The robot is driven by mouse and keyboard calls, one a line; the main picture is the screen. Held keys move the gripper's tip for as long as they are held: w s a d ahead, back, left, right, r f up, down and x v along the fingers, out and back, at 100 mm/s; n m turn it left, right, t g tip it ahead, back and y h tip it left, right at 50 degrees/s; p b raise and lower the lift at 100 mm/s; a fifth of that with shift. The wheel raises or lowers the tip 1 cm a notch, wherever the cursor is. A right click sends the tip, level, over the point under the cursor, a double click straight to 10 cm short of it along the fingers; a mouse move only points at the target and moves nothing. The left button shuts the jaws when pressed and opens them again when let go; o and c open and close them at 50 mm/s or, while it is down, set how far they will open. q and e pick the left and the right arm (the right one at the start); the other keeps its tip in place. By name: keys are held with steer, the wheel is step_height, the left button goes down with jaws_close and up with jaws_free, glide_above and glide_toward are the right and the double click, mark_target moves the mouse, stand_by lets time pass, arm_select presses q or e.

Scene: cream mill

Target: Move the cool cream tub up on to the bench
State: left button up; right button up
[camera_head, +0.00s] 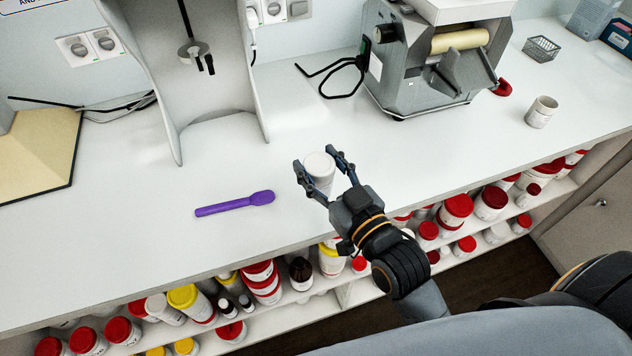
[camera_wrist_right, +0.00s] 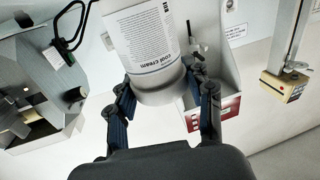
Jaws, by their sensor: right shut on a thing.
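The cool cream tub (camera_head: 319,168) is a white cylinder between the fingers of my right gripper (camera_head: 325,167), over the white bench top (camera_head: 130,230) near its front edge. In the right wrist view the tub (camera_wrist_right: 146,42) shows its printed "cool cream" label, with the fingers of my right gripper (camera_wrist_right: 163,98) against both sides. My right gripper is shut on the tub. The head view does not show clearly whether the tub touches the bench. My left gripper is not in view.
A purple spatula (camera_head: 235,204) lies left of the tub. A grey roller mill (camera_head: 440,60) stands behind, with a white cup (camera_head: 541,112) and wire basket (camera_head: 541,48) to its right. Shelves below the bench hold many red- and yellow-lidded tubs (camera_head: 185,297).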

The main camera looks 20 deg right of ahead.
steer(key=shift+w+f, duration=0.55)
steer(key=f, duration=0.3)
steer(key=shift+w+a, duration=0.1)
steer(key=shift+w, duration=0.15)
steer(key=shift+f, duration=0.35)
steer(key=shift+f, duration=0.15)
steer(key=o, duration=1.2)
steer(key=shift+b+v, duration=1)
steer(key=shift+v, duration=5.05)
